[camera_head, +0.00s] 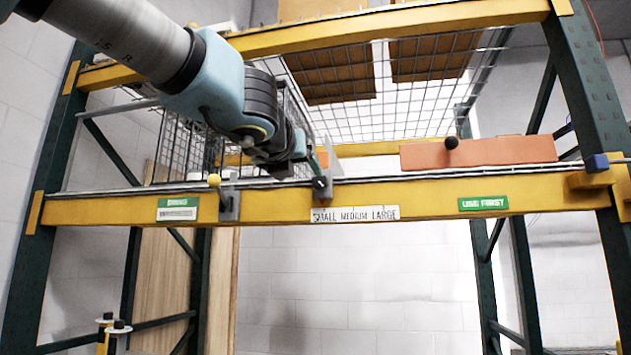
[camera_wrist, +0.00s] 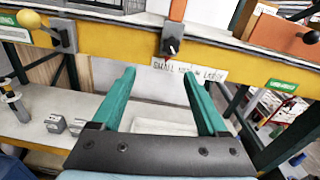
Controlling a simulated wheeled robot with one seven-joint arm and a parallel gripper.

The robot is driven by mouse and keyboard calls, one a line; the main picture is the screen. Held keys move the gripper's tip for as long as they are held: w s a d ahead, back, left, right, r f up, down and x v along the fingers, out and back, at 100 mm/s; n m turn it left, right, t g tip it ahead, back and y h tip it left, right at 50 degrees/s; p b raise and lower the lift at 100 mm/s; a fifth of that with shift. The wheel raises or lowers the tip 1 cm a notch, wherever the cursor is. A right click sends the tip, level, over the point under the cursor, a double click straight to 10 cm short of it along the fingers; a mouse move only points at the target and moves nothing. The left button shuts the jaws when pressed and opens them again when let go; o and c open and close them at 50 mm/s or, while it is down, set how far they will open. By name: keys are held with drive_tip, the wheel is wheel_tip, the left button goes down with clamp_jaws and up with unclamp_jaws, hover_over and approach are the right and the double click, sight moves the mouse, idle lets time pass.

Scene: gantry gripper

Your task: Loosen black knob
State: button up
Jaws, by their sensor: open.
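A small black knob (camera_wrist: 170,46) sits on a grey bracket (camera_wrist: 174,30) on the yellow shelf beam, above the "SMALL MEDIUM LARGE" label. In the head view the black knob (camera_head: 321,183) is partly covered by my gripper. My gripper (camera_wrist: 159,75) is open, with two teal fingers spread apart and nothing between them. In the wrist view the knob appears just beyond the fingertips, between their lines, with no visible contact. In the head view my gripper (camera_head: 317,168) is right at the bracket; the exact gap cannot be told.
A yellow ball knob (camera_head: 213,181) on another grey bracket (camera_head: 230,204) stands to the left. A black ball (camera_head: 451,143) is in front of an orange box (camera_head: 500,153) on the right. The yellow beam (camera_head: 430,198) runs across, with wire mesh (camera_head: 350,118) behind and above.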

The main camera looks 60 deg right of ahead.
sight(319, 181)
drive_tip(key=shift+m, duration=0.4)
drive_tip(key=x, duration=0.3)
drive_tip(key=s+r+p+x, duration=0.1)
drive_tip(key=x, duration=0.3)
drive_tip(key=p+x, duration=0.1)
drive_tip(key=x, duration=0.2)
drive_tip(key=shift+s+d+r, duration=0.15)
drive_tip(key=shift+s+d, duration=0.15)
drive_tip(key=shift+d, duration=0.25)
clamp_jaws()
